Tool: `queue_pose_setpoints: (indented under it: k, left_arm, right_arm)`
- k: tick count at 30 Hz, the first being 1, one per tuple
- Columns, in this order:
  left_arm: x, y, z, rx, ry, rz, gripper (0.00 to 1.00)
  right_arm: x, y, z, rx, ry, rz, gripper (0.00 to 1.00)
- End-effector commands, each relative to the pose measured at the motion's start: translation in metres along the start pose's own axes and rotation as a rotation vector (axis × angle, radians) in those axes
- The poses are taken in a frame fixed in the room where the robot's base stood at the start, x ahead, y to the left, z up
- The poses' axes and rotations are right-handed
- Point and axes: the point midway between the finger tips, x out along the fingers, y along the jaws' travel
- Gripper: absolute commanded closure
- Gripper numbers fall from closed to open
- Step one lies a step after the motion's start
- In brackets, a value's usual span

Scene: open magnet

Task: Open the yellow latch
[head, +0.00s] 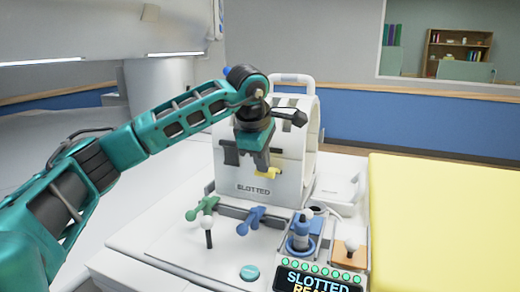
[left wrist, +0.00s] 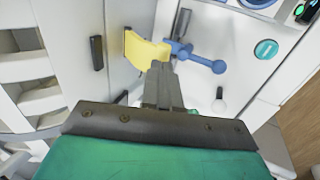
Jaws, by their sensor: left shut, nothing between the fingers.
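The yellow latch (head: 267,173) sits low on the front of the white slotted coil housing (head: 296,172). In the left wrist view the yellow latch (left wrist: 146,50) is a curved tab on the white face, just beyond my fingertips. My left gripper (head: 263,166) hangs in front of the housing, pointing down at the latch. Its fingers are shut and empty, and in the left wrist view the tips (left wrist: 160,72) show right beside the latch's lower right edge. I cannot tell whether they touch it. My right gripper is not in view.
Below the housing are a green lever (head: 202,207), a blue lever (head: 251,219), a black-stemmed white knob (head: 208,234) and a teal button (head: 249,272). A blue joystick (head: 301,236) and a lit display (head: 318,279) stand to the right. A yellow pad (head: 440,220) fills the far right.

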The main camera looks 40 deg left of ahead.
Motion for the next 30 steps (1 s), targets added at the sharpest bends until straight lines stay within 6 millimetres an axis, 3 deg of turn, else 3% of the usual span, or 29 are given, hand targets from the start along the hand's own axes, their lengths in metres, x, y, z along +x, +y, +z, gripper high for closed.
queue_pose_setpoints:
  k: [30]
  left_arm:
    - [0.016,-0.003,0.000,0.000,0.000,0.101,1.00]
  right_arm:
    - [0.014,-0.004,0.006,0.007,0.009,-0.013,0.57]
